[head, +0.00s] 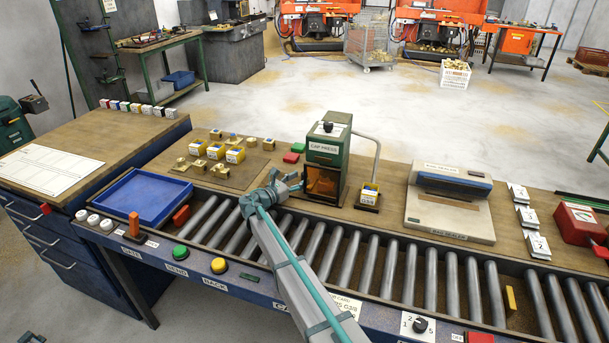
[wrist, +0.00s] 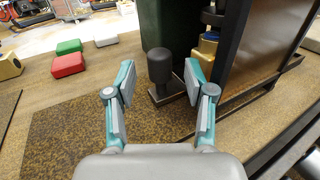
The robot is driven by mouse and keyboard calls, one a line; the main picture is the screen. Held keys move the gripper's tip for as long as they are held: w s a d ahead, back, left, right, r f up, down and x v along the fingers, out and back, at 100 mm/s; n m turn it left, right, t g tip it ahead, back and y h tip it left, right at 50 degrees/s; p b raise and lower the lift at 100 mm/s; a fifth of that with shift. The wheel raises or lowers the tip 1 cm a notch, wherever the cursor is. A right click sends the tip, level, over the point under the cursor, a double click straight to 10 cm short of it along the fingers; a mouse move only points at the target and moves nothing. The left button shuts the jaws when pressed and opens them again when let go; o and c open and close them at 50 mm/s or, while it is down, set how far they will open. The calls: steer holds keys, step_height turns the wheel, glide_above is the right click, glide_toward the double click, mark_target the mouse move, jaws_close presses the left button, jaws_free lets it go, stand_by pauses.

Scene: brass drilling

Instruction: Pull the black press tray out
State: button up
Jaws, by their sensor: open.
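The green cap press (head: 327,150) stands at the middle of the bench, with an amber panel (head: 322,182) at its lower front. In the wrist view the green press body (wrist: 163,25) is just ahead. A black upright knob (wrist: 160,66) on a flat black foot, seemingly the handle of the press tray, stands beside it. A brass piece (wrist: 207,46) is partly visible inside the press. My gripper (wrist: 160,84) is open, with one finger on each side of the knob and gaps showing. In the head view my gripper (head: 288,184) is left of the press.
The dark panel (wrist: 248,50) rises close to my right finger. Red (wrist: 68,65) and green (wrist: 69,47) blocks lie to the left. Yellow bins and brass parts stand on a mat (head: 228,178). The roller conveyor (head: 350,255) runs along the front.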

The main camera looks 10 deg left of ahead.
mark_target(302, 177)
steer(key=shift+x, duration=1.7)
jaws_close()
